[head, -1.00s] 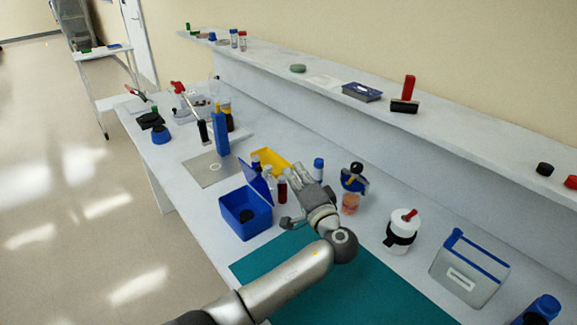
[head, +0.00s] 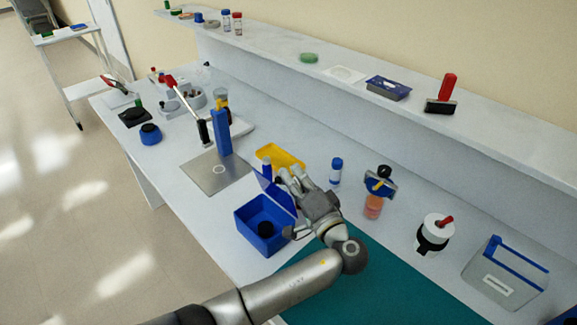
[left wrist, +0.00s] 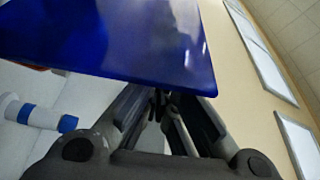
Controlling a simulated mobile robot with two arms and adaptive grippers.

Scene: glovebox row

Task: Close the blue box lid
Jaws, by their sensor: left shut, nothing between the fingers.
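The blue box (head: 250,238) stands open on the bench, with a dark round object (head: 265,229) inside it. Its blue lid (head: 280,196) is raised along the box's far right side. My left gripper (head: 284,178) is at the outer, back side of the lid, near its upper part, with the fingers shut and empty. In the left wrist view the lid (left wrist: 120,35) fills the top of the picture, just beyond the closed fingertips (left wrist: 160,100). I cannot tell whether they touch. My right gripper is not in view.
A yellow tray (head: 280,156) lies behind the lid and a blue-capped vial (head: 336,172) stands right of the gripper. A teal mat (head: 375,290) covers the bench in front.

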